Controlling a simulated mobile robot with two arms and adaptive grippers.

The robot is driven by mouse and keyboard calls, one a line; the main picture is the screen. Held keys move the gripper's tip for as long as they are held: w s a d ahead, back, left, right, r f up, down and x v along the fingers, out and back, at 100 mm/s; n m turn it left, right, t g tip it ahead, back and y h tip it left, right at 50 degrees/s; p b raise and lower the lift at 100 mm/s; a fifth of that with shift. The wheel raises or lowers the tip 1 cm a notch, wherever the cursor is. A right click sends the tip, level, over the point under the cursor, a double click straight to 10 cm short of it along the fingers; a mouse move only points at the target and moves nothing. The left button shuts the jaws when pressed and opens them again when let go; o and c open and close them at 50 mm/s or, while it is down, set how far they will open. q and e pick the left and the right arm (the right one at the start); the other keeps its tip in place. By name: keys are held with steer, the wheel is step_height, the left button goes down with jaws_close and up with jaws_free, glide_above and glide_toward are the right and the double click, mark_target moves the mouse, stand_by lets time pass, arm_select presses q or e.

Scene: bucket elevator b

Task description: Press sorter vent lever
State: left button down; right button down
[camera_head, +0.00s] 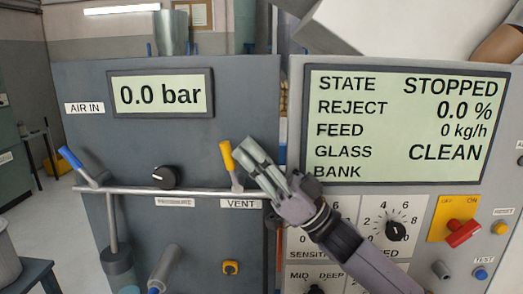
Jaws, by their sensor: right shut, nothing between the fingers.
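The yellow vent lever (228,158) stands nearly upright above the "VENT" label (241,204) on the grey panel. My right gripper (249,147) is shut and empty. Its fingertips are just right of the lever's yellow handle, close beside it; I cannot tell whether they touch. The gripper and its arm cover part of the panel right of the lever. The display above (161,93) reads 0.0 bar. My left gripper is not in view.
A blue-handled lever (73,160) is at the left by "AIR IN". A horizontal rail (130,190) runs along the panel, with a black knob (165,178) above it. The right-hand screen (405,125) reads STOPPED, with a red switch (462,232) below it.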

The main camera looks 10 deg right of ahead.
steer(key=shift+w+a+r, duration=0.15)
steer(key=shift+w+a, duration=0.05)
steer(key=shift+a, duration=0.4)
steer(key=shift+w+a+r, duration=0.1)
steer(key=shift+w+a, duration=0.05)
steer(key=shift+a, duration=0.4)
steer(key=shift+f, duration=0.1)
